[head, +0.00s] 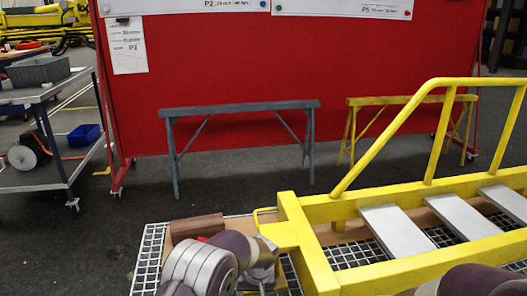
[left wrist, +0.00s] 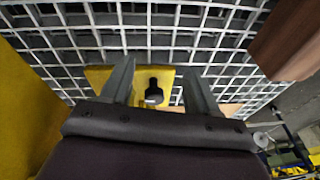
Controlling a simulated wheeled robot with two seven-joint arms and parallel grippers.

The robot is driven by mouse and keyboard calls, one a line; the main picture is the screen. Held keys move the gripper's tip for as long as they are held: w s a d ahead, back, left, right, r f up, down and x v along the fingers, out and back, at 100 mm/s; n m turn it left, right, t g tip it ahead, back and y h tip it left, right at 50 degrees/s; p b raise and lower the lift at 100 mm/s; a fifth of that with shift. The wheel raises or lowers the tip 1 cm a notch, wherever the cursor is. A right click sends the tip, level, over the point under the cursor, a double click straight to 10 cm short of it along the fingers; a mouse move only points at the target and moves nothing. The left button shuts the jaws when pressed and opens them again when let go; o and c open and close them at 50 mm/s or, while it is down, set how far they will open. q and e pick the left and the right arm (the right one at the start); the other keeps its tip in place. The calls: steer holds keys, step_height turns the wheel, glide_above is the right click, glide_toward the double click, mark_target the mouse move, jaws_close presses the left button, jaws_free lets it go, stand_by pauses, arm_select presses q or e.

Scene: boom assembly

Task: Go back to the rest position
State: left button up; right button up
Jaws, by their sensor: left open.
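My left gripper (left wrist: 160,76) is open in the left wrist view, with its two grey fingers apart. Between and beyond the fingers is a yellow plate (left wrist: 108,76) with a dark keyhole-shaped opening and a small grey pin-like piece in it. I see nothing clamped between the fingers. In the head view my left arm (head: 205,265) is at bottom centre, beside the end of the yellow boom frame (head: 318,250); its fingers are hard to make out there. Part of my right arm shows at the bottom right edge; its gripper is out of view.
A white grating (head: 148,252) lies under the boom, with a brown block (head: 197,226) beside its end. The yellow railing (head: 395,117) rises at right. Grey (head: 240,107) and yellow (head: 410,100) trestles stand before a red panel (head: 240,65). A cart (head: 50,180) stands left.

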arm_select(q)
steer(key=s+a+r, duration=0.3)
steer(key=s+a, duration=0.2)
steer(key=s, duration=0.4)
steer(key=s+a+r+m+g+h, duration=0.1)
steer(key=s+a+r, duration=0.35)
steer(key=s, duration=0.45)
steer(key=s+a+r, duration=0.2)
steer(key=s+a, duration=0.3)
steer(key=s, duration=0.4)
step_height(320, 180, up, 20)
steer(key=w+p, duration=0.1)
steer(key=p, duration=1.8)
steer(key=shift+a, duration=0.3)
